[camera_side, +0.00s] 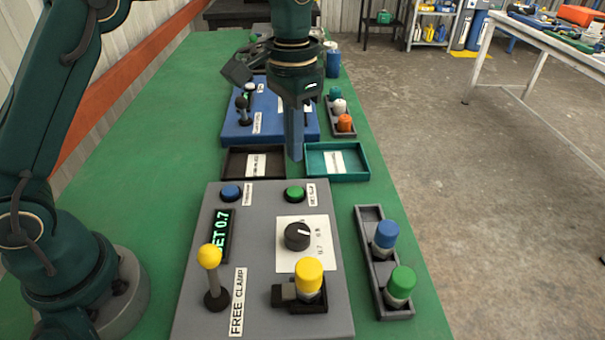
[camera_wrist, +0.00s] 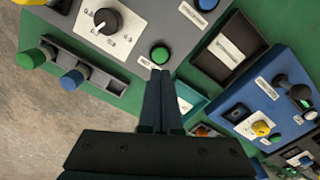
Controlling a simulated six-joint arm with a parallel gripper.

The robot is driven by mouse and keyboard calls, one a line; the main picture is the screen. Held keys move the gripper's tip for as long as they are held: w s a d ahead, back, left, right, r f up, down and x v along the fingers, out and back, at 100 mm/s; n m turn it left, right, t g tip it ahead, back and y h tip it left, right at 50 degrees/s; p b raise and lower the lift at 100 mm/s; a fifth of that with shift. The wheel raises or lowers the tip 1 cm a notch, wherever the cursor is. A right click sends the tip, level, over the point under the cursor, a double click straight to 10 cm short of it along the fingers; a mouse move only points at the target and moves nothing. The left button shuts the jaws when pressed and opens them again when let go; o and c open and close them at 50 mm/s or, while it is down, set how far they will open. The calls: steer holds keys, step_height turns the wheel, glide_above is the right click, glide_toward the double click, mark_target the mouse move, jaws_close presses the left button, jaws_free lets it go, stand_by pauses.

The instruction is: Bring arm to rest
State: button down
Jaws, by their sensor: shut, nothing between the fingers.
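My gripper (camera_side: 294,158) is shut and empty, pointing down in the side view. Its tips appear over the gap between the black tray (camera_side: 228,163) and the teal tray (camera_side: 367,163), just behind the grey panel (camera_side: 190,300). In the wrist view the closed fingers (camera_wrist: 160,76) are together, close to the green button (camera_wrist: 160,56) in the picture; their height above it is unclear. The grey panel carries a yellow-knobbed lever (camera_side: 209,257), a dial (camera_side: 297,236), a display (camera_side: 222,236) reading "SET 0.7", and a yellow-capped piece (camera_side: 309,278) in a dark holder.
A rack (camera_side: 370,213) right of the panel holds a blue-capped (camera_side: 386,234) and a green-capped piece (camera_side: 401,283). A blue panel (camera_side: 240,134) with levers stands behind the trays, beside a rack with green, white and orange pieces (camera_side: 345,123). The green bench top (camera_side: 140,180) left is clear.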

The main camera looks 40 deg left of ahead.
steer(key=s+a+r+n+t, duration=0.1)
steer(key=s+a+r+t, duration=0.25)
steer(key=s+r, duration=0.55)
steer(key=s+a+f+n+t, duration=0.1)
steer(key=s+f+n+t, duration=0.1)
steer(key=s+f, duration=0.3)
steer(key=s, duration=0.3)
steer(key=shift+s, duration=0.2)
